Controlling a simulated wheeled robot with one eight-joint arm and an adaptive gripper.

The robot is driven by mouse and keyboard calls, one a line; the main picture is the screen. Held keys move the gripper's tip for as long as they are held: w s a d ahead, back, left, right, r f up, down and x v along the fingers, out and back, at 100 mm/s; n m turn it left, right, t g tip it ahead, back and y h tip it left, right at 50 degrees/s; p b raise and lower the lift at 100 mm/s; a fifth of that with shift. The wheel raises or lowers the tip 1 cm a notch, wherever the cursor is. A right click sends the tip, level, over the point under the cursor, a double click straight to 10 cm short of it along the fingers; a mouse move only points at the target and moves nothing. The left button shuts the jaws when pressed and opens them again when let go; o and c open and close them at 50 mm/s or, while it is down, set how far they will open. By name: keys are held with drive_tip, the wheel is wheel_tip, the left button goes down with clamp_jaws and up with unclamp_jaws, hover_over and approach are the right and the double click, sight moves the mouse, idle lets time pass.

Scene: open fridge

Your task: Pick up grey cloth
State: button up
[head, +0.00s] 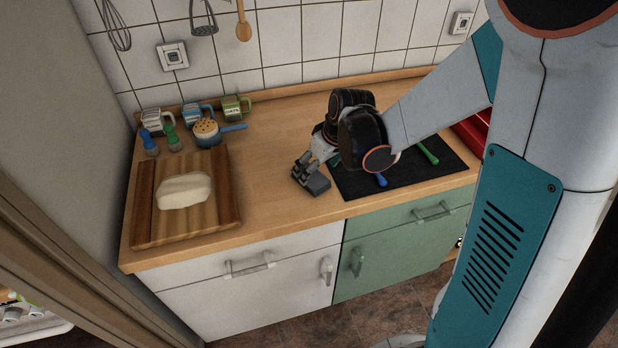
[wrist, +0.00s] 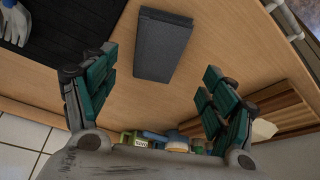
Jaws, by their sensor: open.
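The grey cloth (head: 318,184) looks like a small dark grey folded block. It lies on the wooden counter just left of the black mat, near the front edge. In the wrist view the grey cloth (wrist: 162,46) lies flat and fully visible, beyond the fingertips and roughly midway between them. My gripper (head: 302,172) is beside the cloth on its left in the head view, partly overlapping it in the picture. In the wrist view my gripper (wrist: 158,68) has its two green-padded fingers spread wide with nothing between them.
A black mat (head: 355,187) with blue- and green-handled utensils lies to the right, partly hidden by my arm. A wooden board (head: 225,190) with a pale loaf (head: 184,191) is at left. Mugs and a blue pan (head: 207,132) stand behind it. The counter between board and cloth is clear.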

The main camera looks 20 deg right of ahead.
drive_tip(key=shift+b+x, duration=1.25)
drive_tip(key=shift+x, duration=1.8)
drive_tip(key=shift+w+d+r, duration=0.1)
drive_tip(key=shift+d, duration=0.1)
drive_tip(key=c, duration=1.2)
drive_tip(key=shift+o, duration=0.2)
drive_tip(key=shift+r, duration=0.1)
wheel_tip(320, 180, up, 20)
drive_tip(key=p, duration=0.6)
